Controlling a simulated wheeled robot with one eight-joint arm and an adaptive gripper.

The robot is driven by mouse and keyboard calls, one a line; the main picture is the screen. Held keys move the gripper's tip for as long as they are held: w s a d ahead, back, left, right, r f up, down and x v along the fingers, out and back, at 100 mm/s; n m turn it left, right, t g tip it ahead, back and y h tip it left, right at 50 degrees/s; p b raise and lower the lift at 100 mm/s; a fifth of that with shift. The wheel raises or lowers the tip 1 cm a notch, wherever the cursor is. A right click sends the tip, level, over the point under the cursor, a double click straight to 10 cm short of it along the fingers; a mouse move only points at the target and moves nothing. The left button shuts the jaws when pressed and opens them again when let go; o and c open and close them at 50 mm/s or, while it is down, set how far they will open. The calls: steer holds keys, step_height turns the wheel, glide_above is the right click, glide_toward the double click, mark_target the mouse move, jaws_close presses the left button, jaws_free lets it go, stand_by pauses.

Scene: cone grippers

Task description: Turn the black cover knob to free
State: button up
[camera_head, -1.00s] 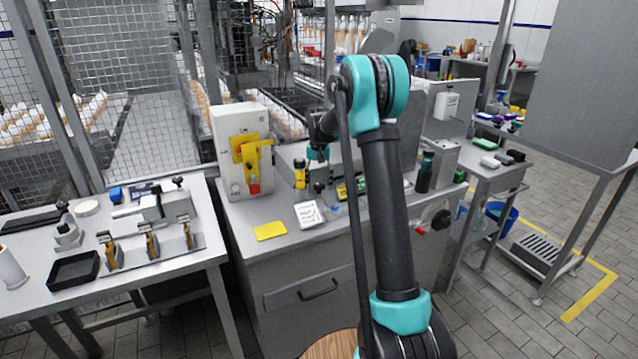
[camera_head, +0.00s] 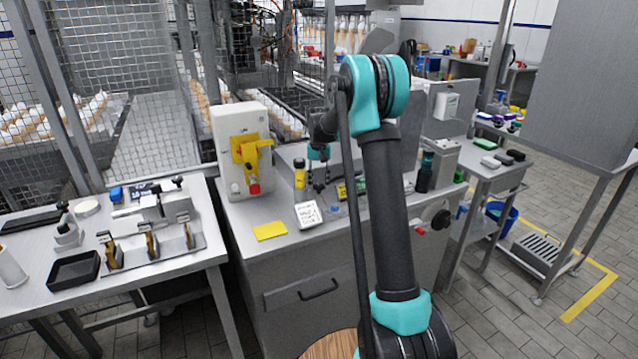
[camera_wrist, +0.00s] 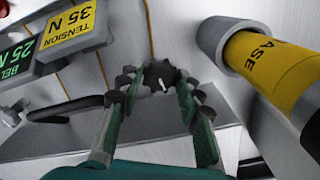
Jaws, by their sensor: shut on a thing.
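The black cover knob (camera_wrist: 160,78) is lobed, with a short white pointer mark on its face, and shows in the wrist view. The mark tilts slightly off the picture's vertical. My gripper (camera_wrist: 160,96) has its two segmented fingers on either side of the knob, shut on it. In the head view my gripper (camera_head: 318,184) points down at the back of the grey workbench (camera_head: 245,215). The knob cannot be made out clearly there, and any markings around it cannot be read.
A yellow tension label (camera_wrist: 72,24) and a black lever (camera_wrist: 70,106) are on the left. A white card (camera_head: 308,214) and yellow pad (camera_head: 270,231) lie on the bench front.

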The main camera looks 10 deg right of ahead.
mark_target(320, 185)
steer(key=n, duration=0.8)
steer(key=shift+n, duration=0.4)
steer(key=n, duration=0.4)
steer(key=shift+d+n, duration=0.1)
steer(key=shift+n, duration=1.9)
steer(key=o, duration=1.2)
steer(key=shift+c, duration=0.2)
step_height(320, 185, up, 12)
